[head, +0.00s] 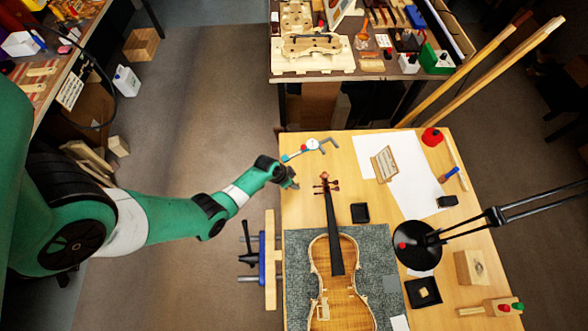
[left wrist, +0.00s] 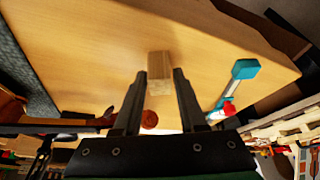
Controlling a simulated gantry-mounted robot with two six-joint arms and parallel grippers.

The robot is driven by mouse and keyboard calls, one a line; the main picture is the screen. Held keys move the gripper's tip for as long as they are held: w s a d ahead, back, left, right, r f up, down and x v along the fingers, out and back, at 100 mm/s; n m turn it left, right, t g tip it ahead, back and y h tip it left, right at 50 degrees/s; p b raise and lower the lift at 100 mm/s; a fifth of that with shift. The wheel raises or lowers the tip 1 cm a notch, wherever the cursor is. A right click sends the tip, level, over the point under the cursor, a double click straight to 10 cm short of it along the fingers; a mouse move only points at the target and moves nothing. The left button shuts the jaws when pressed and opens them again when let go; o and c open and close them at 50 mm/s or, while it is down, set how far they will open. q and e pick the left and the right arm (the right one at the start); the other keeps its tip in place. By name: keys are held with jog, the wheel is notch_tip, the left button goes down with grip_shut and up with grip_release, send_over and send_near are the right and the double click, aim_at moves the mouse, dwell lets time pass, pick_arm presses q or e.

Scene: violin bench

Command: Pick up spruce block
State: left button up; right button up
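The spruce block (left wrist: 160,68) is a small pale wooden block, seen in the left wrist view between my left gripper's fingertips (left wrist: 160,78). In the head view my left gripper (head: 291,183) is at the left edge of the bench, and the block is not distinguishable there. My right gripper is not in view.
A teal-and-white gauge (head: 302,149) lies just beyond my left gripper, also in the left wrist view (left wrist: 244,69). The violin (head: 340,280) lies on a grey mat (head: 298,240), its scroll nearby. A black tray (head: 360,213) and a lamp (head: 415,244) stand further right.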

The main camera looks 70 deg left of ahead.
aim_at(296, 180)
pick_arm(q)
grip_shut()
jog(key=shift+r, duration=0.15)
jog(key=shift+r, duration=0.25)
notch_tip(296, 180, up, 3)
jog(key=p, duration=0.3)
jog(key=s+d+r+p, duration=0.4)
jog(key=s+r+p, duration=0.5)
jog(key=s+p, duration=0.2)
jog(key=shift+s+p, duration=0.4)
jog(key=shift+s, duration=0.85)
